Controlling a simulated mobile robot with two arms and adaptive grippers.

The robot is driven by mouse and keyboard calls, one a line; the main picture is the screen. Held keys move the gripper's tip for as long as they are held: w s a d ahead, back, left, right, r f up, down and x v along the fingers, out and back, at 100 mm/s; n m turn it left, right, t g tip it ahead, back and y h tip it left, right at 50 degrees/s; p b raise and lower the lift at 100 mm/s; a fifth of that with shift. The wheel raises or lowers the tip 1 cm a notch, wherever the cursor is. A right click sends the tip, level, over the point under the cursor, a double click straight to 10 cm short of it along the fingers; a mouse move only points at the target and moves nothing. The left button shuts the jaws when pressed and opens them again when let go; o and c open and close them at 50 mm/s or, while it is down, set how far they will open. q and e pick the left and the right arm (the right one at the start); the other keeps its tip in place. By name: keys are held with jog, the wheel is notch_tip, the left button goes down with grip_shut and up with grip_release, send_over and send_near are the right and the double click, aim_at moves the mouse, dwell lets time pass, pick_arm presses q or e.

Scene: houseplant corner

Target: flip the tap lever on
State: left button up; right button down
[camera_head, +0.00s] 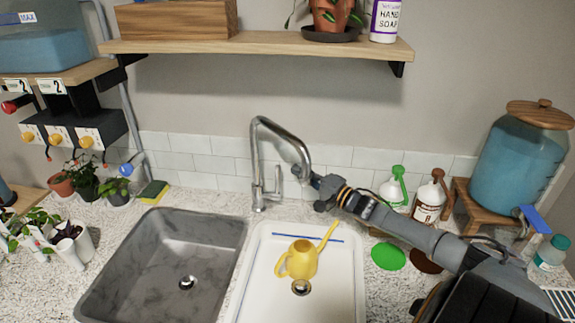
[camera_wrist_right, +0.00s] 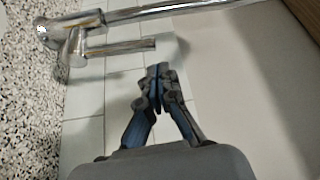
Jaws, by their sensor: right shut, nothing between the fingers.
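The chrome tap (camera_head: 256,160) stands behind the sinks, its spout arching forward over the white basin. Its lever (camera_head: 278,181) is a short bar on the tap's right side, pointing up, alongside the tap's body. The lever also shows in the right wrist view (camera_wrist_right: 122,47), where the tap body (camera_wrist_right: 72,40) is at upper left. My right gripper (camera_head: 299,172) is shut and empty, just right of the lever. In the right wrist view its closed fingertips (camera_wrist_right: 158,70) are close to the lever's free end, with a small gap between them. My left gripper is not in view.
A yellow watering can (camera_head: 301,260) stands in the white basin (camera_head: 262,300); a grey basin (camera_head: 130,270) is at left. Spray bottles (camera_head: 430,200) stand behind my right arm, beside a large water dispenser (camera_head: 520,150). A wooden shelf (camera_head: 260,46) hangs above the tap.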

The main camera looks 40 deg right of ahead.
aim_at(276, 183)
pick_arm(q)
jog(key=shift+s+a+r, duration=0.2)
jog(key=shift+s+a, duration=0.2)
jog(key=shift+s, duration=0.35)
pick_arm(e)
jog(key=shift+w+a+r, duration=0.1)
jog(key=shift+w+a, duration=0.05)
jog(key=shift+w, duration=1.05)
jog(key=shift+w+a+r, duration=0.1)
jog(key=shift+w+a, duration=0.05)
jog(key=shift+w, duration=1.05)
jog(key=shift+a, duration=0.1)
